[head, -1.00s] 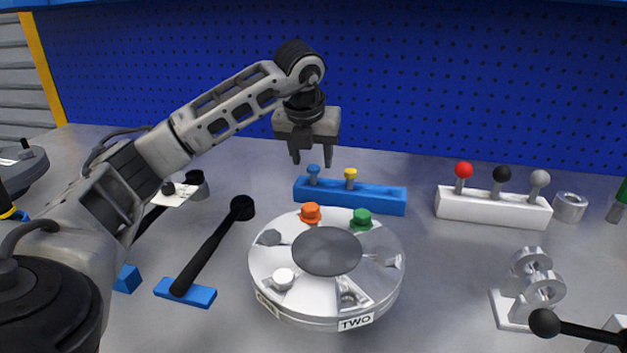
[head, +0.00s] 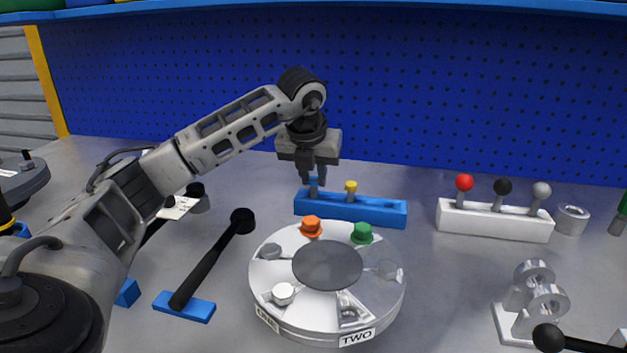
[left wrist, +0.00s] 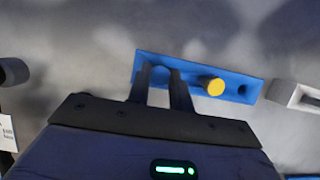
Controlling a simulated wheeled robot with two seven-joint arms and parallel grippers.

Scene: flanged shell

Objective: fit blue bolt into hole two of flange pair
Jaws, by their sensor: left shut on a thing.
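My left gripper (head: 313,180) is at the left end of the blue bolt rack (head: 372,212), with its fingers closed around the blue bolt (head: 314,181); the bolt is mostly hidden by the fingers. The left wrist view also shows my left gripper (left wrist: 166,75) over the rack (left wrist: 148,63), beside the yellow bolt (left wrist: 215,87). The yellow bolt also stands in the rack in the head view (head: 351,187). The round silver flange pair (head: 290,322) stands in front, with a "TWO" label (head: 356,338) on its near side. My right gripper is out of view.
A white rack (head: 494,221) with red, black and grey knobs stands right. A silver bracket (head: 536,300) is front right.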

